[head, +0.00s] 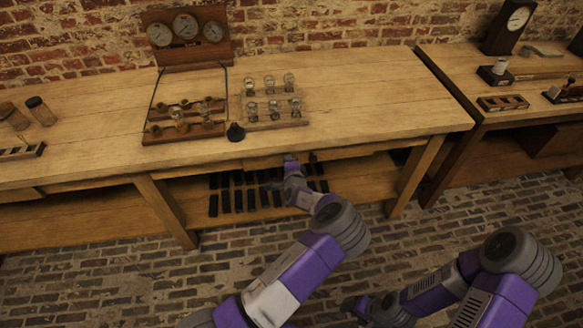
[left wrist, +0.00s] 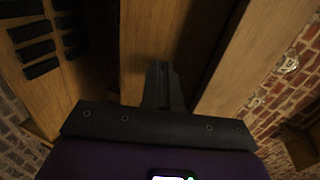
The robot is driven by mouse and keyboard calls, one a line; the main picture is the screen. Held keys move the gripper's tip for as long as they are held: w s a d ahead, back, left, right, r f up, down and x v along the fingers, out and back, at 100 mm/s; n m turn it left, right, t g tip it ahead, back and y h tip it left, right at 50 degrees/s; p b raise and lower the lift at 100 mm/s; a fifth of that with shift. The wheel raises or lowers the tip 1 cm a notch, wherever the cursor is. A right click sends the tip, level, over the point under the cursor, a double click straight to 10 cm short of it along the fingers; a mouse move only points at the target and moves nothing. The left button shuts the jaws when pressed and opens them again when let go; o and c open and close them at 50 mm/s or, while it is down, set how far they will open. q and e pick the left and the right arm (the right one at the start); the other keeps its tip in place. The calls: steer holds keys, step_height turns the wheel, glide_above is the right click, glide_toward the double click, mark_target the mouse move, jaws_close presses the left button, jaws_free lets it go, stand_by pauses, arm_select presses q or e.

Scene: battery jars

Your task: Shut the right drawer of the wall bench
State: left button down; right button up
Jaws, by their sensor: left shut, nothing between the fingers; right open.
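The wall bench (head: 370,95) stands along the brick wall. Its right drawer (head: 264,161) shows as a narrow strip of wood under the front edge of the top, partly covered by my left gripper. I cannot tell how far it stands out. My left gripper (head: 290,158) is shut and empty, right at that front. In the left wrist view, my shut fingers (left wrist: 163,82) point at a wooden panel (left wrist: 150,30), with a dark gap between it and the top's edge. Contact cannot be made out. My right gripper (head: 355,304) is open, low over the brick floor, away from the bench.
A rack of glass bulbs (head: 272,112), a wired wooden board (head: 160,132) and a gauge panel (head: 188,55) stand on the bench. Several black blocks (head: 225,200) fill the lower shelf. A second bench (head: 460,70) stands to the right. The brick floor (head: 110,280) in front is clear.

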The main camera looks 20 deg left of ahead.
arm_select(q)
steer(key=shift+w+a+r, duration=0.15)
steer(key=shift+r, duration=0.1)
steer(key=shift+r, duration=0.1)
